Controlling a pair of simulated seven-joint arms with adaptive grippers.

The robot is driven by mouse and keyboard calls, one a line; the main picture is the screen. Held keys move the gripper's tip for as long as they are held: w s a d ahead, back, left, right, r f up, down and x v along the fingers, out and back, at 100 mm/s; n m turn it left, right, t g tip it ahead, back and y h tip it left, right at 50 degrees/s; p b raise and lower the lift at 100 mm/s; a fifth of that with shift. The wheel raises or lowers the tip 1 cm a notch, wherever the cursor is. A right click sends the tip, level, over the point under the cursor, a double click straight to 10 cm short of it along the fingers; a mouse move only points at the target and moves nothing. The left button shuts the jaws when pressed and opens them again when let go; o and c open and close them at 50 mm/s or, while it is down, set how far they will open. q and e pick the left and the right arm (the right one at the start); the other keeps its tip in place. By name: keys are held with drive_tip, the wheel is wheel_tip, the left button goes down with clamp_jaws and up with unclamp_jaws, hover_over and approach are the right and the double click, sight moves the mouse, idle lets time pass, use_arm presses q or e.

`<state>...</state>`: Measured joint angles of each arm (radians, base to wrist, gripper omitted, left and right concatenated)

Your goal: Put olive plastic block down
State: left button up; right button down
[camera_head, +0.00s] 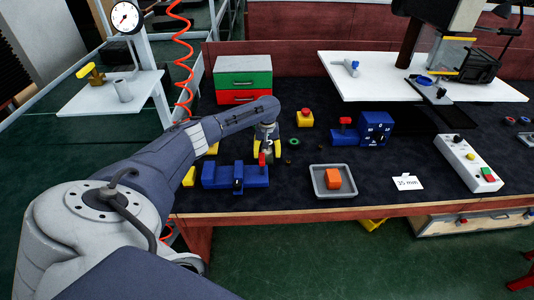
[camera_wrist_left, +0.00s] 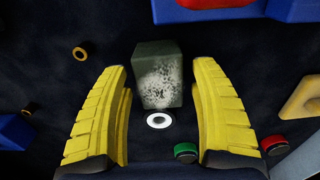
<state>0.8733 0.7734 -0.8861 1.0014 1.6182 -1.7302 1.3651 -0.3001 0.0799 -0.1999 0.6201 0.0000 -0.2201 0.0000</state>
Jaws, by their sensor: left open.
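The olive plastic block (camera_wrist_left: 160,78) is a dark grey-green block with a pale speckled face, seen in the left wrist view. It is between the yellow fingers of my left gripper (camera_wrist_left: 160,70), with a narrow gap on each side. The gripper is open. In the head view my left gripper (camera_head: 267,148) points down over the dark table (camera_head: 292,184), behind the blue vise; the block is hard to make out there. Whether the block rests on the table surface is not clear. My right gripper is not in view.
A blue vise (camera_head: 222,178) is close in front of the gripper. A yellow-based red button (camera_head: 305,118) and a blue machine (camera_head: 375,128) are farther back. A white ring (camera_wrist_left: 159,120) lies near the block.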

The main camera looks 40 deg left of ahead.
use_arm(q)
wheel_tip(320, 180, up, 11)
drive_tip(key=shift+r, duration=0.15)
drive_tip(key=o, duration=0.6)
drive_tip(key=shift+r, duration=0.5)
wheel_tip(320, 180, up, 4)
drive_tip(key=m+t+h, duration=0.1)
drive_tip(key=m, duration=1.7)
hover_over(267, 152)
drive_tip(key=s+a, duration=0.1)
drive_tip(key=a, duration=0.1)
drive_tip(key=f, duration=0.5)
drive_tip(key=d+f, duration=0.1)
drive_tip(key=f, duration=0.4)
drive_tip(key=w+d+f, duration=0.1)
drive_tip(key=f, duration=0.5)
drive_tip(key=shift+w+f, duration=0.1)
